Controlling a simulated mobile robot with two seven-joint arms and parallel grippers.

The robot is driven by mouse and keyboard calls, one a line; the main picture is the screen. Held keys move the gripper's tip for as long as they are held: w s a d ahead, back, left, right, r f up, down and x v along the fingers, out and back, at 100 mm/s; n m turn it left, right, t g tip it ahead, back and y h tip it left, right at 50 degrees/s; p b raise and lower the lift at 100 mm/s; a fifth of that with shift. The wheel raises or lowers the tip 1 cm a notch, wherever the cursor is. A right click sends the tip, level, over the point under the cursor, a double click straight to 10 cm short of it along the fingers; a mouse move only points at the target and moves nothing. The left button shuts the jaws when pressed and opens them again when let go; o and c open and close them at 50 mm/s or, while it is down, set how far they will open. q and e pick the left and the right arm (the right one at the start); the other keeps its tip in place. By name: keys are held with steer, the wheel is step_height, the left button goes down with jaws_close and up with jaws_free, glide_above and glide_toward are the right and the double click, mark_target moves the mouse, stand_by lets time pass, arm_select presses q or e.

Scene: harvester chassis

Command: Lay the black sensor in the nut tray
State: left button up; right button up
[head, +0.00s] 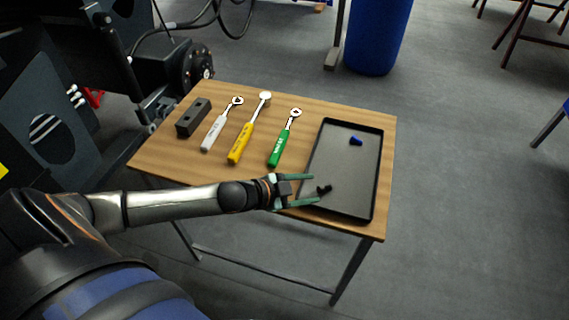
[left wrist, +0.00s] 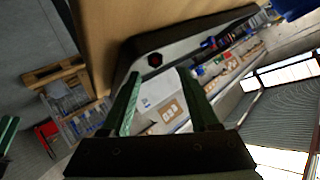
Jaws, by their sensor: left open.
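The left gripper (left wrist: 160,73) looks empty in the wrist view. A green finger-like piece at that view's left edge may be my right gripper; its jaws cannot be judged.
A blue part (head: 356,141) lies at the tray's far end. Left of the tray, a green ratchet (head: 281,146), a yellow tool (head: 240,145), a white ratchet (head: 215,132) and a dark block (head: 193,118) lie on the wooden table (head: 180,158). A blue barrel (head: 378,35) stands behind.

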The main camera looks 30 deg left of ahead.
arm_select(q)
steer(key=p+v, duration=0.1)
steer(key=v, duration=0.9)
steer(key=shift+r, duration=0.15)
steer(key=shift+s, duration=0.1)
stand_by(0.4)
steer(key=s+d+f+n+y, duration=0.2)
steer(key=s+d+f+n, duration=0.2)
steer(key=f, duration=0.3)
steer(key=s+d+f+n+g+y, duration=0.1)
steer(key=s+d+f+n, duration=0.4)
steer(key=s+f, duration=0.1)
steer(key=shift+s+f+n+g+y, duration=0.2)
steer(key=shift+f+n+g+y, duration=0.15)
steer(key=shift+f, duration=0.5)
